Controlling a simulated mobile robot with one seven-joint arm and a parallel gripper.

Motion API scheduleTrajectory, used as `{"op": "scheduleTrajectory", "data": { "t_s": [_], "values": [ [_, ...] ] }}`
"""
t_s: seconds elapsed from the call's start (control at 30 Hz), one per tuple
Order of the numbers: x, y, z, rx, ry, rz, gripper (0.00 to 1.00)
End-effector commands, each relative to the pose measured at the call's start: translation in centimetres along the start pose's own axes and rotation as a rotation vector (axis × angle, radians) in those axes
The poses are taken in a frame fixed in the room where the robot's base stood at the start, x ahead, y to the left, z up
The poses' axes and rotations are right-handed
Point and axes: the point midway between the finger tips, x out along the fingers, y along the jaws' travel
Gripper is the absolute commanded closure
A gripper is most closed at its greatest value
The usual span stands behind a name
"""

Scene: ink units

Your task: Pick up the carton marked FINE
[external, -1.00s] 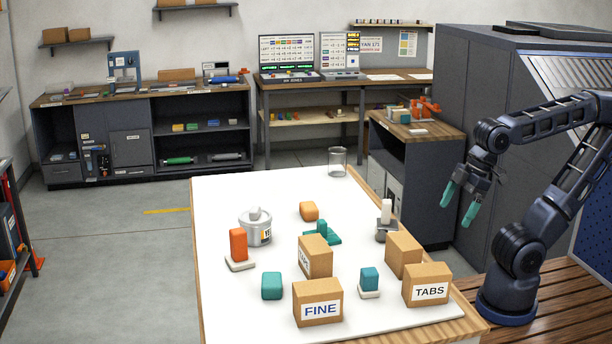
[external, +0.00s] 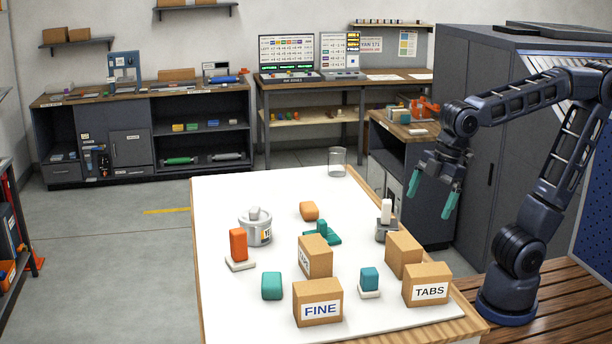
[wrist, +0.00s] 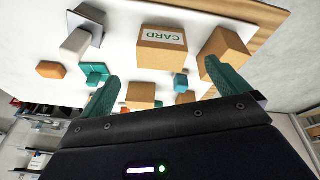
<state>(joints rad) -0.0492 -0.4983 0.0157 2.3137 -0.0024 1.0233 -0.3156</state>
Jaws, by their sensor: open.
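The carton marked FINE (external: 318,302) is a brown box with a white label. It stands upright at the near edge of the white table top in the external view. My gripper (external: 432,197) is open and empty, above and beyond the table's right edge, well away from that carton. In the wrist view my gripper's green fingers (wrist: 162,68) are spread apart. I cannot clearly make out the FINE carton there; a small tan patch (wrist: 188,97) between the fingers may be part of it.
The TABS carton (external: 427,285), a plain-sided carton (external: 404,254) and another labelled carton (external: 315,257) stand close by. The wrist view shows a carton marked CARD (wrist: 162,48). A teal block on a white base (external: 369,281) and a teal block (external: 272,286) flank the FINE carton.

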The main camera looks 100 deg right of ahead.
Motion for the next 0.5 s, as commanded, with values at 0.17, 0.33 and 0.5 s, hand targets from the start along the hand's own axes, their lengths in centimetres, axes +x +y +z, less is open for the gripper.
{"op": "scheduleTrajectory", "data": {
  "t_s": [0.17, 0.33, 0.5],
  "values": [
    [0.5, 0.5, -5.4, -0.175, -0.042, -0.024, 0.00],
    [1.5, 0.7, -10.4, -0.340, -0.077, -0.052, 0.00],
    [3.0, 0.6, -15.3, -0.505, -0.107, -0.084, 0.00]
  ]
}}
